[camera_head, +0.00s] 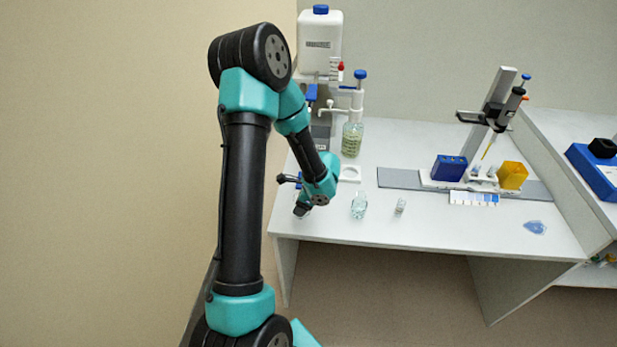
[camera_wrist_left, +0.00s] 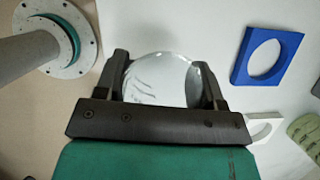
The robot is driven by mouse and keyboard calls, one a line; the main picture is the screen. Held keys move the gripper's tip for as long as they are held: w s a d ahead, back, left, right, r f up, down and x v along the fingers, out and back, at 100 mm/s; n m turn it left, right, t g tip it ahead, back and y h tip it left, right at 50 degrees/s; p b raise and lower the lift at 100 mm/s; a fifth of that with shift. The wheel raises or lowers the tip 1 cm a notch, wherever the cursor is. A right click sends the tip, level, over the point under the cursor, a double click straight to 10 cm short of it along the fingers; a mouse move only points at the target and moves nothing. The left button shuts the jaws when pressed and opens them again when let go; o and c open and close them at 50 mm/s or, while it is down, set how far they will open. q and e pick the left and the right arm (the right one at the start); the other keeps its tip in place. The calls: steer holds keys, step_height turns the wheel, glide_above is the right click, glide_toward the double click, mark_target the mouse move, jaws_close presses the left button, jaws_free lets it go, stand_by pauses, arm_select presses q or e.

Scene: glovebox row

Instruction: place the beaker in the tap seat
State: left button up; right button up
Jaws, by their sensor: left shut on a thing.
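My left gripper (camera_head: 303,209) is low over the left front corner of the white bench. In the left wrist view its fingers (camera_wrist_left: 165,82) are shut on a clear round glass, the beaker (camera_wrist_left: 160,75), seen from above. In the head view the held beaker cannot be made out behind the gripper. A blue square plate with a round hole (camera_wrist_left: 241,66) lies ahead and right of the gripper, apart from the beaker. A white plate with a round hole (camera_head: 349,181) lies right of the gripper. I cannot tell which plate is the tap seat. My right gripper is not in view.
A white container with a blue cap (camera_head: 320,45) stands at the back left. A greenish bottle with a dispenser top (camera_head: 352,140) stands behind the white plate. A clear glass vessel (camera_head: 359,206) and a small vial (camera_head: 400,206) stand at the front. A pipette stand (camera_head: 497,100) is farther right.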

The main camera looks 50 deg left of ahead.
arm_select(q)
steer(key=w+a, duration=0.2)
steer(key=w, duration=0.1)
steer(key=w+a, duration=0.6)
steer(key=w, duration=0.1)
steer(key=shift+w+a, duration=0.1)
steer(key=shift+a, duration=0.15)
steer(key=shift+w+a, duration=0.9)
steer(key=shift+w, duration=0.2)
steer(key=shift+w+a+f, duration=0.2)
steer(key=shift+f, duration=0.55)
steer(key=shift+f, duration=0.1)
steer(key=o, duration=0.9)
